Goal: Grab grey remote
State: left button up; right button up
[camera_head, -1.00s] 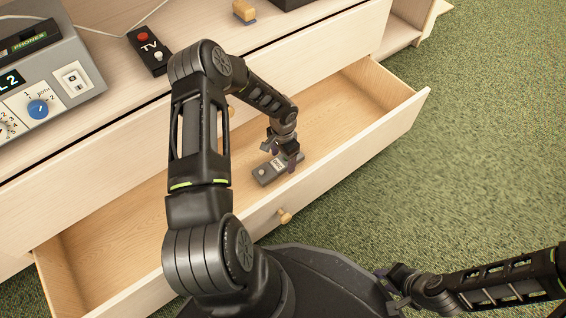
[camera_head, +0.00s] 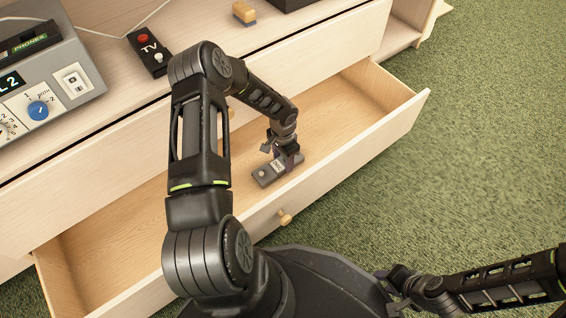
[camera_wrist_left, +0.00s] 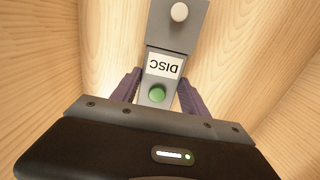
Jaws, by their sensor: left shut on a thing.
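The grey remote (camera_head: 267,174) lies in the open drawer (camera_head: 345,100). It has a white label reading "DISC", a white button and a green button, all clear in the left wrist view, where the remote (camera_wrist_left: 177,40) runs up from between the fingers. My left gripper (camera_head: 283,160) reaches down into the drawer and is shut on the remote, with one finger on each side near the green button; it also shows in the left wrist view (camera_wrist_left: 157,92). My right gripper (camera_head: 393,290) is low in the head view, outside the drawer; its fingers are too small and dark to read.
A small wood-and-blue block (camera_head: 244,13) is further back. The drawer front has a round knob (camera_head: 285,217). Green carpet (camera_head: 480,150) is clear at right.

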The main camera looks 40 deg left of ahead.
aim_at(283, 162)
pick_arm(q)
jog(key=shift+r, duration=0.1)
notch_tip(283, 162, up, 10)
jog(key=p, duration=0.4)
dwell(0.5)
